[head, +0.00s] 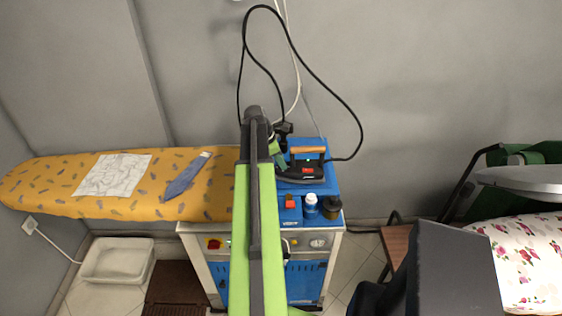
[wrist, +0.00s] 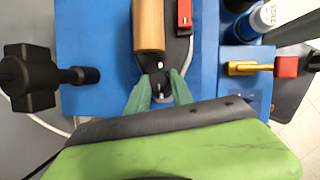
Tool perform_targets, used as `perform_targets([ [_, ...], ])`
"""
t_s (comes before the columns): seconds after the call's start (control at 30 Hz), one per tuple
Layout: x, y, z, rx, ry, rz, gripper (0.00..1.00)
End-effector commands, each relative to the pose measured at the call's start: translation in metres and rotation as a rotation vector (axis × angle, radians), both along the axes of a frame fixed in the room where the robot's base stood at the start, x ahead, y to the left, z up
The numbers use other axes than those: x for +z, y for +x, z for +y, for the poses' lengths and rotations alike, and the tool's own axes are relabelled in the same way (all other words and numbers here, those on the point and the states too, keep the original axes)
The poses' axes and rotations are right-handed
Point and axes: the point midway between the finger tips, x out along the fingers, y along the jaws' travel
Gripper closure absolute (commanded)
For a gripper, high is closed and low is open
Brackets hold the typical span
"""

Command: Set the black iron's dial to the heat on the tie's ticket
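The black iron (head: 300,174) with its wooden handle (head: 308,149) sits on the blue top of the station, partly behind my arm. In the wrist view the handle (wrist: 148,24) points down to a small dark dial (wrist: 162,90) with pale marks. My gripper (wrist: 161,76) has its green fingers apart, one on each side of the dial; I cannot tell whether they touch it. The blue-grey tie (head: 184,180) lies on the orange ironing board, with a small pale ticket (head: 205,155) at its upper end. The ticket's marking is too small to read.
The orange board (head: 60,190) also bears a white printed cloth (head: 113,175). A blue-white bottle (head: 310,205) and a dark jar (head: 332,207) stand at the station's front right. A black cord (head: 325,85) loops above. A flowered board (head: 525,250) is at right.

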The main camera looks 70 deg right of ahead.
Motion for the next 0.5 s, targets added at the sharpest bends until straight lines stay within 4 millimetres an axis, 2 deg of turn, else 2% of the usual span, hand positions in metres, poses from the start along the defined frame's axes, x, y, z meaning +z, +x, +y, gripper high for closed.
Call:
perform_targets([
  [0.03, 0.0001, 0.0004, -0.0004, 0.001, -0.002, -0.001, 0.85],
  [0.13, 0.0001, 0.0006, -0.0005, 0.001, -0.002, -0.001, 0.99],
  [0.17, 0.0000, 0.0007, -0.0005, 0.001, -0.002, -0.001, 1.00],
  [0.23, 0.0001, 0.0008, -0.0006, 0.001, -0.002, -0.001, 1.00],
  [0.27, 0.0001, 0.0023, -0.0069, 0.002, -0.002, -0.001, 1.00],
  [0.5, -0.0001, 0.0009, -0.0006, -0.005, -0.001, -0.001, 1.00],
])
